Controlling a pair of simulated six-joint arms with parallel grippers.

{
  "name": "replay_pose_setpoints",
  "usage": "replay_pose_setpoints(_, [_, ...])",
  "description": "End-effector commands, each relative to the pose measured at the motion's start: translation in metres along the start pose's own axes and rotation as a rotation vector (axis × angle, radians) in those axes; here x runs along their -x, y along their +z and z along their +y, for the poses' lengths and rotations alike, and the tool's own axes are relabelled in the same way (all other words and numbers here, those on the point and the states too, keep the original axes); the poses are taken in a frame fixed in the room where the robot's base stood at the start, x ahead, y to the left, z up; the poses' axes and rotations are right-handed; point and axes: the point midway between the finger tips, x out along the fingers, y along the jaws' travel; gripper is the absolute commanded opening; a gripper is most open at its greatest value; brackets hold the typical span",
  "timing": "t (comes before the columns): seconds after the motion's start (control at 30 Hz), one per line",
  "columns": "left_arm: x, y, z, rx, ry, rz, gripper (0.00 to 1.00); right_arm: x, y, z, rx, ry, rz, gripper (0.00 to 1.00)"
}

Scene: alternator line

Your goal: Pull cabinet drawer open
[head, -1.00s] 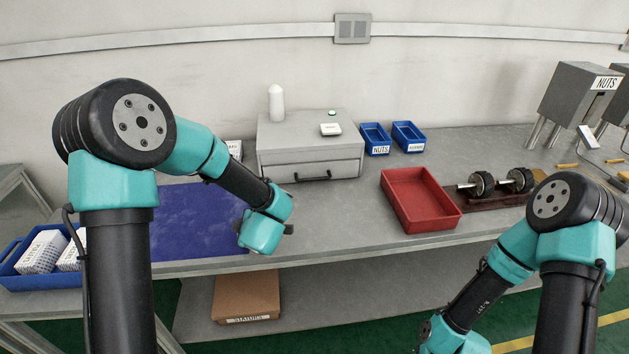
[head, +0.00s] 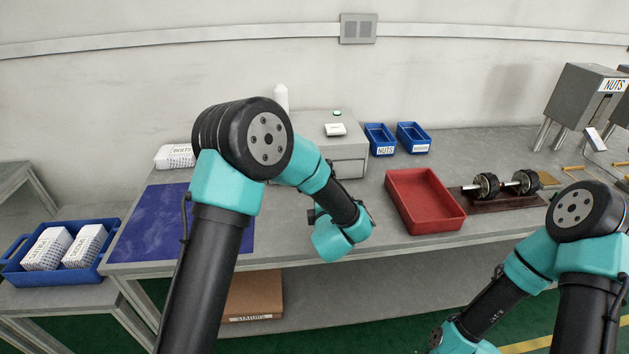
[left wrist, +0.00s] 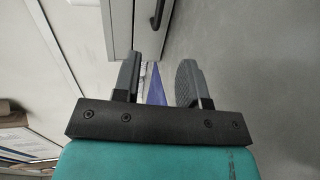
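The grey cabinet (head: 350,150) stands on the bench against the wall, its drawer front mostly hidden behind my left arm in the head view. In the left wrist view the drawer front (left wrist: 121,22) is at the top, with a dark bar handle (left wrist: 158,13). My left gripper (left wrist: 159,76) is open and empty, its fingers apart and short of the handle. In the head view my left wrist is in front of the cabinet, over the bench's front part. My right gripper is outside the frame, below the bottom edge.
A red tray (head: 389,207) stands right of my left wrist. Two blue bins, one labelled NUTS (head: 381,152), stand right of the cabinet. A blue mat (head: 150,225) lies to the left. A white bottle (head: 281,97) stands behind my arm.

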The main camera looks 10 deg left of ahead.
Motion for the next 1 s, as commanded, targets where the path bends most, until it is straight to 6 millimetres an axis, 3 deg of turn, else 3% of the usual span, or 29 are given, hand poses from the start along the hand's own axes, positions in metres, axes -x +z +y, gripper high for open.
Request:
replay_pose_setpoints(0.27, [-0.027,-0.001,0.000,0.001,0.000,0.003,0.39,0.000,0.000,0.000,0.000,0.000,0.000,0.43])
replay_pose_setpoints(1.0, [-0.150,-0.001,-0.001,0.000,0.000,0.003,0.39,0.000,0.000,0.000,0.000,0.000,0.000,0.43])
